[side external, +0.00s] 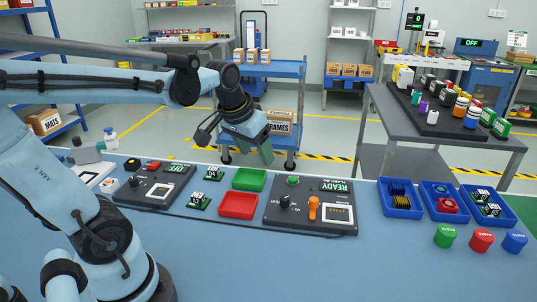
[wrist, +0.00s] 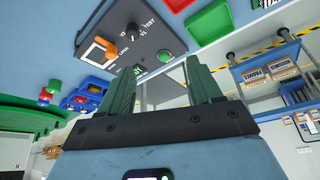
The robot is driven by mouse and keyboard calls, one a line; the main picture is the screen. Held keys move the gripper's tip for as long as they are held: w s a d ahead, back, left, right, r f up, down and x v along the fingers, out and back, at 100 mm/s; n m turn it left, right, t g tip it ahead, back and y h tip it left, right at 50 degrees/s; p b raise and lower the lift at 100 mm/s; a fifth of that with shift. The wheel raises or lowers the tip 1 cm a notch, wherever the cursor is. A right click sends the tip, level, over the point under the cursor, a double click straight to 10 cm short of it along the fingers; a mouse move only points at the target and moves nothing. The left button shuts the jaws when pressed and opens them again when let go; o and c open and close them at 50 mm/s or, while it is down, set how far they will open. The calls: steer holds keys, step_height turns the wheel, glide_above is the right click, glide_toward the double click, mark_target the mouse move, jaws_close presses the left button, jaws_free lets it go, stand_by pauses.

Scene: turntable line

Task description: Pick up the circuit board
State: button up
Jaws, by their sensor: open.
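Two small green circuit boards with dark-and-white chips lie on the blue bench in the side view: one farther back (side external: 213,173), one nearer (side external: 198,201). They are between the left dark panel and the coloured trays. More boards lie in the right blue bin (side external: 463,203). My gripper (side external: 266,154) is raised above the back of the bench, behind the green tray, up and to the right of the loose boards and apart from them. In the wrist view its two green fingers (wrist: 158,72) are spread with nothing between them. I cannot make out a loose board in that view.
A green tray (side external: 249,180) and a red tray (side external: 238,206) sit right of the loose boards. Dark test panels stand at left (side external: 150,190) and right (side external: 325,222). Blue bins and coloured caps are farther right. The bench front is clear.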

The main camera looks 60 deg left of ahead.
steer(key=w+a+n+g, duration=0.1)
steer(key=a+n+g, duration=0.2)
steer(key=a, duration=1)
steer(key=n+g+h, duration=0.1)
steer(key=n, duration=0.2)
glide_toward(214, 168)
step_height(214, 168, down, 9)
steer(key=shift+w+a+r, duration=0.1)
steer(key=shift+w+a, duration=0.05)
steer(key=shift+a, duration=0.05)
steer(key=c, duration=1.1)
steer(key=shift+c, duration=0.2)
steer(key=shift+r, duration=0.1)
